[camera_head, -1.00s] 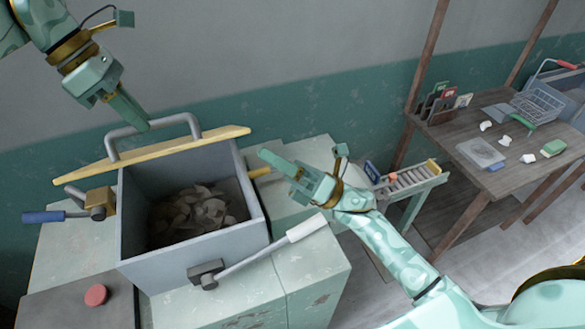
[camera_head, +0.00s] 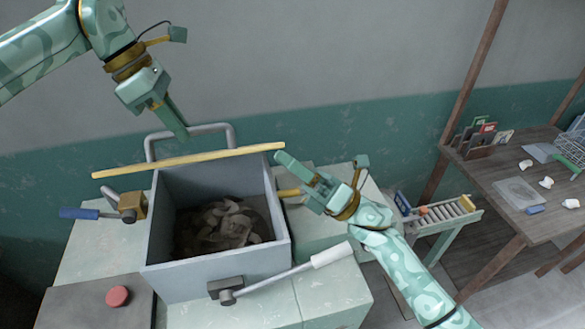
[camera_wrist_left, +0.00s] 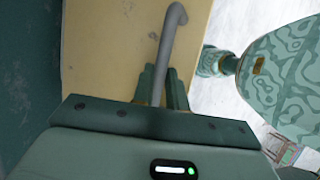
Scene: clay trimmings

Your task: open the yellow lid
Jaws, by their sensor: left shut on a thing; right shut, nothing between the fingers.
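The yellow lid (camera_head: 190,160) stands raised at the back edge of a grey box (camera_head: 213,278), seen nearly edge-on in the head view. Its yellow face (camera_wrist_left: 105,50) fills much of the left wrist view. A grey bar handle (camera_head: 190,129) is fixed to the lid. My left gripper (camera_head: 183,132) is shut on this handle (camera_wrist_left: 172,45), with the bar between its fingers in the left wrist view. The box is open and holds pale clay trimmings (camera_head: 228,225). My right gripper (camera_head: 288,165) is shut and empty, just right of the box's back right corner.
A white-gripped lever (camera_head: 330,255) is at the box's front right, and a blue-gripped lever (camera_head: 80,213) at its left. A red button (camera_head: 118,296) is at front left. A small roller rack (camera_head: 448,213) and wooden table (camera_head: 505,185) stand right.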

